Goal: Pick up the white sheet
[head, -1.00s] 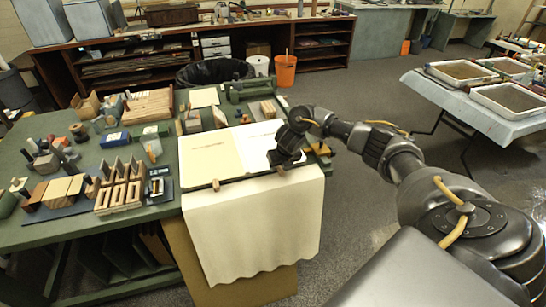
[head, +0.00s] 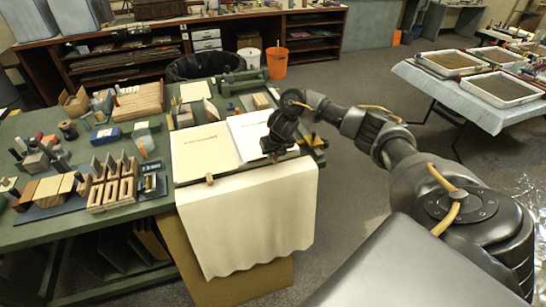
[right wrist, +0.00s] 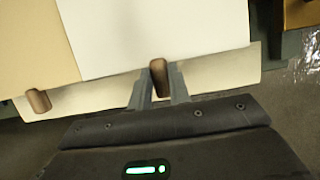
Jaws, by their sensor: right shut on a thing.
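The white sheet (head: 246,131) lies flat on a board, the right one of two sheets side by side; the cream sheet (head: 204,148) is on its left. It also shows in the right wrist view (right wrist: 150,35). My right gripper (head: 273,154) is at the board's front edge and partly covers the white sheet. In the right wrist view its fingers (right wrist: 159,88) are shut on a small brown wooden peg (right wrist: 158,72) at the white sheet's near edge. My left gripper is not in view.
A second peg (head: 210,178) sits at the front edge to the left. An off-white cloth (head: 250,225) hangs down in front of the table. Wooden racks (head: 115,185) and blocks crowd the table's left. Trays stand on a table (head: 450,95) to the right.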

